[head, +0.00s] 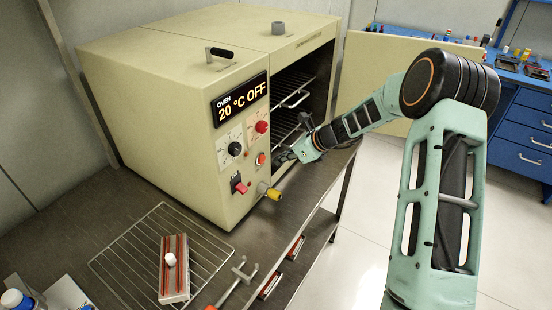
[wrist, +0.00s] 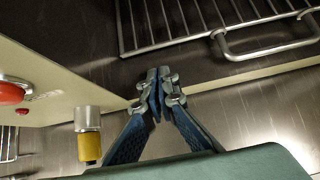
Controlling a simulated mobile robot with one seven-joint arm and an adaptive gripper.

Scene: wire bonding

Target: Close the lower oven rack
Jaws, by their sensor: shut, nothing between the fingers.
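The beige oven (head: 165,120) stands open on the bench, with wire racks inside. The upper rack (head: 290,88) shows its metal handle at the opening. The lower rack (head: 284,128) is below it, partly hidden by my arm. In the wrist view a wire rack (wrist: 190,28), which looks like the lower one, lies at the top, with its loop handle (wrist: 268,50) near the oven's front edge. My gripper (head: 283,157) is low at the opening. In the wrist view its fingertips (wrist: 157,82) are together and empty, left of the handle and apart from it.
The open oven door (head: 392,82) stands behind my arm. The control panel with a red knob (head: 262,127) and a yellow fitting (head: 274,194) is close left of my gripper. A loose wire grid (head: 205,250) holding a striped block (head: 174,284) lies on the bench.

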